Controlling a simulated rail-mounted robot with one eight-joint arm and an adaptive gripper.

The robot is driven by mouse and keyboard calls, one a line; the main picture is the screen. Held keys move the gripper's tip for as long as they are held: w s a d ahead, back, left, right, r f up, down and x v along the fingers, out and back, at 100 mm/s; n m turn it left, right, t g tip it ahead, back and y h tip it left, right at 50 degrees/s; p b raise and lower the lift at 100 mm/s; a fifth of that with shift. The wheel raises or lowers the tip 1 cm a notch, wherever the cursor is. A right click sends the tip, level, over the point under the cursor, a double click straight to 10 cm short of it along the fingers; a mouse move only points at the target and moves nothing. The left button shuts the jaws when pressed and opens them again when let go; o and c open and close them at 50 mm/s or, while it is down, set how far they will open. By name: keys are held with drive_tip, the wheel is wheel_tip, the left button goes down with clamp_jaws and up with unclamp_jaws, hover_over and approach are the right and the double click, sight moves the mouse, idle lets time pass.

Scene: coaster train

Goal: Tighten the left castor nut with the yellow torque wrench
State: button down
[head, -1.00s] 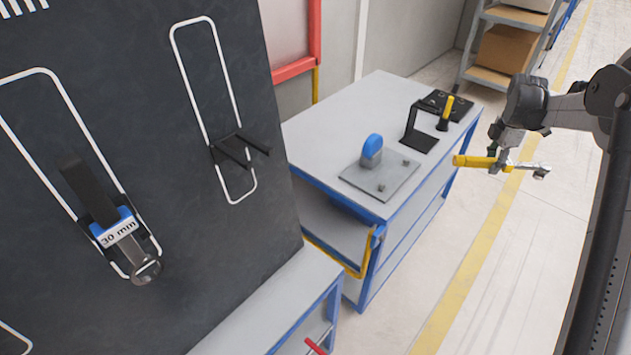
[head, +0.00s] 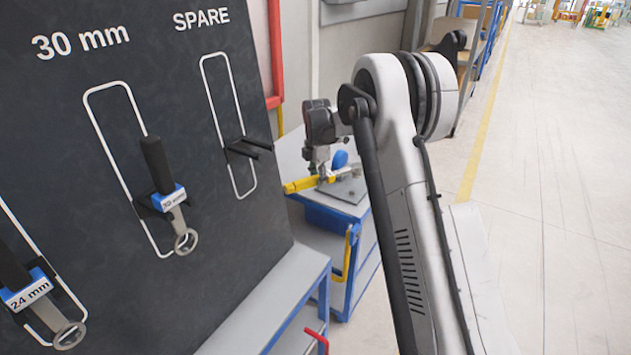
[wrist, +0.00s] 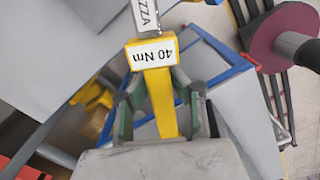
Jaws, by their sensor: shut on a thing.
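The yellow torque wrench (head: 300,185) is held level in my gripper (head: 322,177), its yellow end pointing left and its metal end right. In the wrist view my gripper (wrist: 162,108) is shut around the yellow handle, which has a "40 Nm" label (wrist: 151,53); the metal shaft runs off the top edge. I cannot tell whether the wrench touches a nut; the left castor nut is not clearly visible.
The plate is on a blue-framed bench (head: 349,208). A dark tool board (head: 120,60) on the left carries wrenches marked 30 mm (head: 166,199) and 24 mm (head: 25,290); its SPARE holder (head: 250,148) is empty.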

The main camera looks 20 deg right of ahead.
drive_tip(key=shift+a+f, duration=0.25)
drive_tip(key=shift+a, duration=0.2)
drive_tip(key=shift+a+f, duration=0.2)
drive_tip(key=shift+f, duration=0.1)
wheel_tip(320, 180, down, 2)
drive_tip(key=shift+f+b, duration=0.15)
drive_tip(key=shift+b, duration=0.3)
drive_tip(key=shift+s+a+f+b, duration=0.1)
drive_tip(key=shift+f+b, duration=0.2)
drive_tip(key=shift+b, duration=0.15)
drive_tip(key=shift+f+h+b, duration=0.3)
drive_tip(key=shift+f+b, duration=1.15)
drive_tip(key=shift+f, duration=0.2)
idle(1.9)
drive_tip(key=shift+w+a+m+b, duration=0.15)
drive_tip(key=shift+w+m+b, duration=0.25)
drive_tip(key=shift+w+m, duration=0.8)
idle(1.5)
